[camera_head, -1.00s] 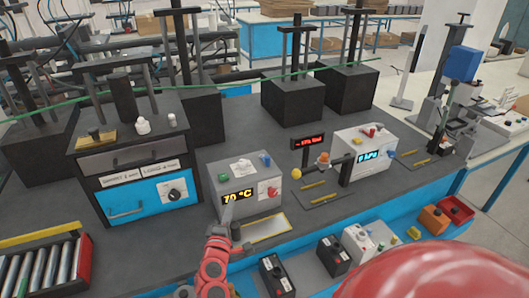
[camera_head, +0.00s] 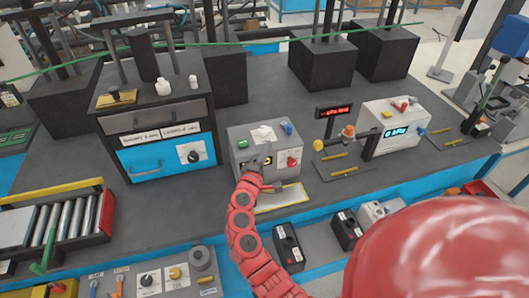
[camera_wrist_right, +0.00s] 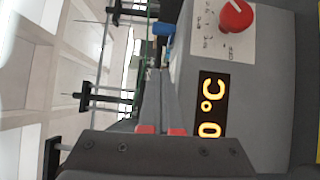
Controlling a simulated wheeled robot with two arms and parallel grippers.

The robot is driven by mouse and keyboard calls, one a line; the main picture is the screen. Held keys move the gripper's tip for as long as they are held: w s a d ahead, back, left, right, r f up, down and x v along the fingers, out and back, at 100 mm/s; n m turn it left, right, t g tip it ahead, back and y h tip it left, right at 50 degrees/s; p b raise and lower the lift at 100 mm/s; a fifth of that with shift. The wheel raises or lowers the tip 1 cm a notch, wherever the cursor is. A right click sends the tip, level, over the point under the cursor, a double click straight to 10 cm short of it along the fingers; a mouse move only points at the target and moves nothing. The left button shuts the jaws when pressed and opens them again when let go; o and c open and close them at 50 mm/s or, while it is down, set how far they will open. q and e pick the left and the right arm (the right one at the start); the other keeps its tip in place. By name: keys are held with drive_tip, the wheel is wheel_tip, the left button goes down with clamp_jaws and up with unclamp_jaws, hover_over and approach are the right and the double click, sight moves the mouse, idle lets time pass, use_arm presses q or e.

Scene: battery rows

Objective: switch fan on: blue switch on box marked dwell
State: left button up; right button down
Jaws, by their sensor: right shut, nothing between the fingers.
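In the right wrist view the box face (camera_wrist_right: 265,95) fills the right side, and the blue switch (camera_wrist_right: 163,32) shows beyond the fingertips. My right gripper (camera_head: 258,160) is in front of the box's display, partly hiding it. Its fingers (camera_wrist_right: 157,75) are shut and empty, apart from the switch. My left gripper is not in view.
A drawer cabinet (camera_head: 155,135) stands left. A roller track (camera_head: 62,222) lies far left. Small black switch boxes (camera_head: 288,247) are along the front.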

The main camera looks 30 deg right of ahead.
sight(281, 142)
drive_tip(key=w+d, duration=0.1)
drive_tip(key=d, duration=0.1)
drive_tip(key=w+d+p, duration=0.1)
drive_tip(key=d, duration=0.1)
drive_tip(key=w+d+p, duration=0.1)
drive_tip(key=shift+d+r, duration=0.25)
drive_tip(key=shift+d, duration=0.15)
drive_tip(key=shift+s+d+p, duration=0.15)
drive_tip(key=shift+d+p, duration=0.3)
drive_tip(key=shift+d, duration=0.35)
drive_tip(key=shift+f, duration=0.15)
